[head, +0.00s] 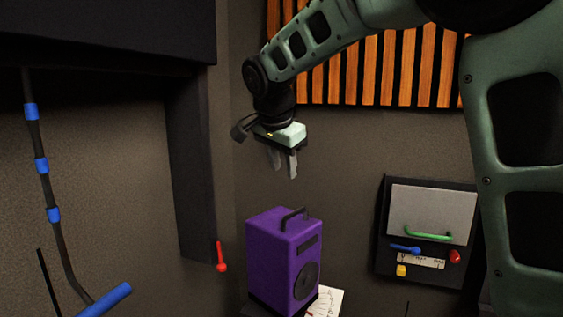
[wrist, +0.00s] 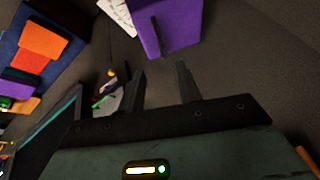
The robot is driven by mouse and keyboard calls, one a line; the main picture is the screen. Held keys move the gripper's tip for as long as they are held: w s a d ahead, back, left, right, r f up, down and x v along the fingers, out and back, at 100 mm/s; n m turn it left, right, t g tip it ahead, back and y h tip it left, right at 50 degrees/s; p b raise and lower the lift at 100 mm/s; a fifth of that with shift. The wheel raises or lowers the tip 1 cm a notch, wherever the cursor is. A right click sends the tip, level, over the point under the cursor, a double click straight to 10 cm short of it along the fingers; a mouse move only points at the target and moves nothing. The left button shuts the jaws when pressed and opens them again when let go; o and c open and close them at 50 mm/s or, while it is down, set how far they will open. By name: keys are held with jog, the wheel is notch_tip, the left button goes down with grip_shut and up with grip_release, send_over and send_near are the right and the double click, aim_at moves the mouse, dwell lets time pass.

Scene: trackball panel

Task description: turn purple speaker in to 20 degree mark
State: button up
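The purple speaker (head: 270,262) stands upright on a dark stand in the head view, with a black carry handle (head: 293,213) on top and a round dark driver on its right-hand face. A white card with markings (head: 326,300) shows partly at its lower right; the marks are too small to read. My gripper (head: 283,164) hangs above the speaker, fingers pointing down, apart from it. In the wrist view the two fingers (wrist: 160,85) are spread with nothing between them. The speaker (wrist: 170,22) is at the top of that view, beyond the fingertips.
A wall panel (head: 428,230) with a green handle, a blue lever and red and yellow knobs is at right. A red lever (head: 220,257) is on the left wall. A dark pole with blue bands (head: 41,165) stands far left. Orange slats (head: 380,65) line the back wall.

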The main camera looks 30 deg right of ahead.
jog(key=shift+v, duration=1.2)
